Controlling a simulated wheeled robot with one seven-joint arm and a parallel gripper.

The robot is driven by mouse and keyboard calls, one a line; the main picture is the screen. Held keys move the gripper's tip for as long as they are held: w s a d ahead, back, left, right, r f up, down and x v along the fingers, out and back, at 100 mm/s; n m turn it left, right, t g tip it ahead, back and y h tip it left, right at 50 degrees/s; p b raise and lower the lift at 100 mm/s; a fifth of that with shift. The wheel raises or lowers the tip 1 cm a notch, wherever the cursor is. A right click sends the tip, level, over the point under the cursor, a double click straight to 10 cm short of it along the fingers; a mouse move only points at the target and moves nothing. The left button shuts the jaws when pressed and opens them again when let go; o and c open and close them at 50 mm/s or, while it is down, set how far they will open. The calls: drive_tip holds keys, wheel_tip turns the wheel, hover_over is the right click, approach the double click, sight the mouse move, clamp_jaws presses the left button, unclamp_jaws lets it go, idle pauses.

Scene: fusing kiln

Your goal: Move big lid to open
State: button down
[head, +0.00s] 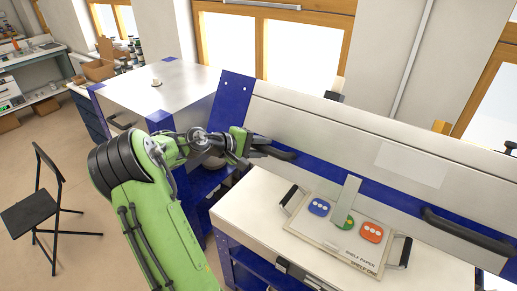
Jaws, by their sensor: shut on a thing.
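The big lid (355,130) is a long white panel with a blue edge, running from the centre to the right edge of the head view. It stands raised and tilted behind a white bed (245,200). It has two black handles, one at its left (283,154) and one at its right (468,231). My gripper (263,149) is shut on the left handle. The fingertips are small and partly merge with the dark handle. The lid's hinge side cannot be made out.
On the bed lies a tray (300,233) with black handles, blue, green and orange pieces, and paper marked "shelf paper". A second metal-topped unit (160,85) stands behind left. A black folding chair (30,212) is at the far left, with open floor around it.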

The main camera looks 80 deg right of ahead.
drive_tip(key=shift+d+r, duration=0.15)
drive_tip(key=shift+r, duration=0.1)
drive_tip(key=c, duration=0.9)
unclamp_jaws()
drive_tip(key=shift+f, duration=0.1)
drive_tip(key=v, duration=1.5)
drive_tip(key=shift+w+a, duration=0.2)
drive_tip(key=shift+a, duration=0.05)
